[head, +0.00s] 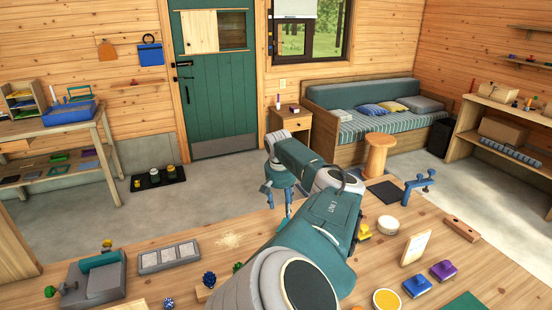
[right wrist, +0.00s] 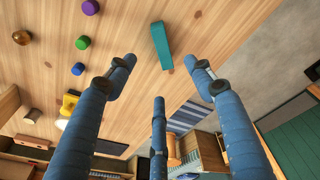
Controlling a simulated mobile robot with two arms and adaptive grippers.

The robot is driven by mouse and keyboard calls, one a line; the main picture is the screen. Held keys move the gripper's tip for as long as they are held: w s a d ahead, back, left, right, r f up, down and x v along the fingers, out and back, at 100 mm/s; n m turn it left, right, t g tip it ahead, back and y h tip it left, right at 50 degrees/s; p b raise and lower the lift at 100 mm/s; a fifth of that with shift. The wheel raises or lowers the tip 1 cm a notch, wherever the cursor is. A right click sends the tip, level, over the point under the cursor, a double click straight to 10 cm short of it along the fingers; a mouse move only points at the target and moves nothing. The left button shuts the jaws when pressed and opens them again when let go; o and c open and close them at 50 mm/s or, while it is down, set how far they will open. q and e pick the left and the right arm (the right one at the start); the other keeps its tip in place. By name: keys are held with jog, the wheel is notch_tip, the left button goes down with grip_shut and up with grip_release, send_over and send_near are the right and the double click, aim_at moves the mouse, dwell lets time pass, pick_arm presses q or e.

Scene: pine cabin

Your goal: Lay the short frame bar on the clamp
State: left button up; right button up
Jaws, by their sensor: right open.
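A short teal bar (right wrist: 160,45) lies on the wooden table in the right wrist view, near the table edge. I take it for the short frame bar; in the head view my right arm seems to cover it. A blue clamp-like fixture (head: 418,186) stands at the far table edge in the head view, to the right of my arm. My right gripper (head: 279,200) is open and empty, its fingers spread above the far edge of the table. In the right wrist view its blue fingers (right wrist: 158,95) are apart from the bar. My left gripper is not in view.
A brown bar (head: 462,229), a white disc (head: 388,225), a small light frame (head: 415,248) and blue and purple blocks stand right of my arm. A grey fixture (head: 95,285) and a grey tray (head: 168,257) are at the left. Coloured knobs (right wrist: 82,42) stand beside the teal bar.

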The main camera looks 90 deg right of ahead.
jog(key=n, duration=0.7)
jog(key=n+h+p, duration=0.2)
jog(key=n, duration=2.4)
send_over(281, 225)
jog(key=w+a, duration=0.1)
jog(key=a, duration=0.2)
jog(key=shift+g, duration=0.4)
notch_tip(281, 225, down, 7)
jog(key=shift+r, duration=0.15)
jog(key=shift+h, duration=0.3)
jog(key=shift+d+b+x, duration=0.15)
jog(key=shift+b+x, duration=0.55)
jog(key=shift+x, duration=0.7)
jog(key=shift+d+b+x, duration=0.1)
jog(key=shift+b+x, duration=0.55)
jog(key=shift+x, duration=0.75)
jog(key=shift+s+r, duration=0.15)
jog(key=shift+r, duration=0.1)
jog(key=shift+c, duration=0.8)
grip_shut()
